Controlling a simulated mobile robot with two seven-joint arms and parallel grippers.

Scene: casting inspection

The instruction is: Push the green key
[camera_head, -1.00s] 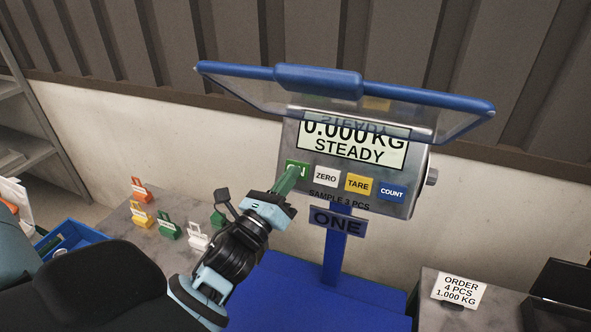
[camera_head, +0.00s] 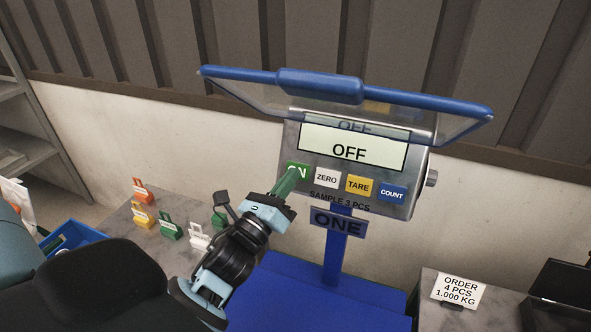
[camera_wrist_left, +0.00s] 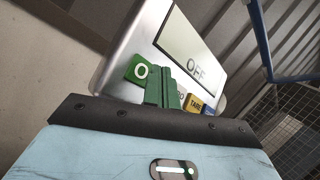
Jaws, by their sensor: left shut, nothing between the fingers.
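The green key (camera_head: 303,171) is at the left end of the key row on the scale's grey head; it also shows in the left wrist view (camera_wrist_left: 141,71), partly hidden by my fingers. The display (camera_head: 352,149) above reads OFF. My left gripper (camera_head: 291,174) is shut and empty, its green fingers pointing up at the green key. In the left wrist view the fingertips (camera_wrist_left: 162,72) overlap the key's right part; they look at or very near its face, but I cannot tell whether they press it. My right gripper is not in view.
White ZERO (camera_head: 327,177), yellow TARE (camera_head: 358,185) and blue COUNT (camera_head: 392,193) keys sit right of the green key. A clear, blue-rimmed cover (camera_head: 320,85) is raised above the display. Several coloured tags stand on the grey table left of my gripper.

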